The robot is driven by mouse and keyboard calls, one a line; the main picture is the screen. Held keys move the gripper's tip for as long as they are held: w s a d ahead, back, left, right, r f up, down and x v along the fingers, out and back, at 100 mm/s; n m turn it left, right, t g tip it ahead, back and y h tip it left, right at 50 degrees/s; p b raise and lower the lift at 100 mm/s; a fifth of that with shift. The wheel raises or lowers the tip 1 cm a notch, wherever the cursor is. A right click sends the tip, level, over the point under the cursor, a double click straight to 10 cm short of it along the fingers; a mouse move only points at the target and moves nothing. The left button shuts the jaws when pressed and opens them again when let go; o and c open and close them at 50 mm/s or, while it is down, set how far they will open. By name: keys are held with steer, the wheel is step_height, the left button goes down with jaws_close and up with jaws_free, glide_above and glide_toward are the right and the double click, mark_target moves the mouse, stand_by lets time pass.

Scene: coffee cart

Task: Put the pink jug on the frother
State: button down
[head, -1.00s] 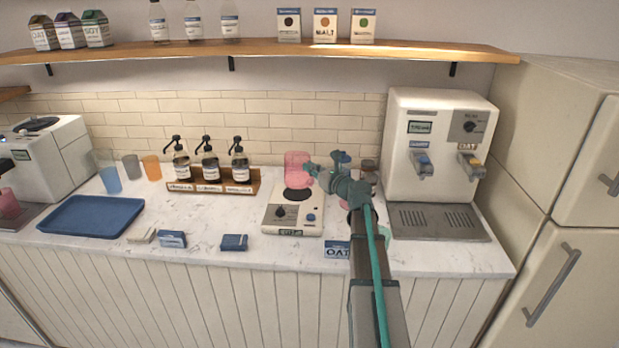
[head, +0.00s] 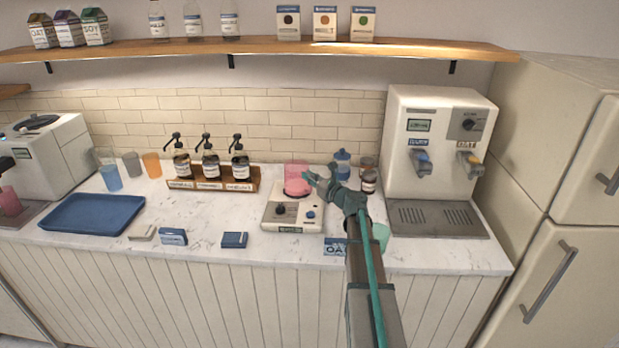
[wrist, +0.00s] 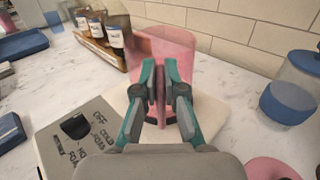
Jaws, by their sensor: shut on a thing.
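The pink jug (head: 296,173) is translucent and upright, at the round plate of the frother. The frother (head: 273,214) is a white unit with a dark knob and a blue button, on the marble counter. My gripper (head: 309,182) is shut on the jug's near side, at its handle. In the wrist view, the teal fingers (wrist: 160,95) close on the pink handle, with the jug (wrist: 185,52) behind them. The frother (wrist: 65,138) lies below with its dial. I cannot tell whether the jug's base touches the plate, as the fingers hide part of it.
A rack of pump bottles (head: 212,183) stands left of the frother. A blue-lidded jar (head: 342,163) and small dark jars (head: 369,181) stand right, near the white dispenser (head: 436,140). A blue tray (head: 90,214) lies at left.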

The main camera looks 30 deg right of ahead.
steer(key=shift+f, duration=0.1)
steer(key=c, duration=1.3)
jaws_free()
steer(key=shift+o, duration=0.2)
steer(key=shift+s, duration=0.15)
steer(key=b+v, duration=0.3)
steer(key=v, duration=0.8)
steer(key=shift+s, duration=0.4)
steer(key=shift+d+r, duration=0.15)
steer(key=shift+r, duration=0.05)
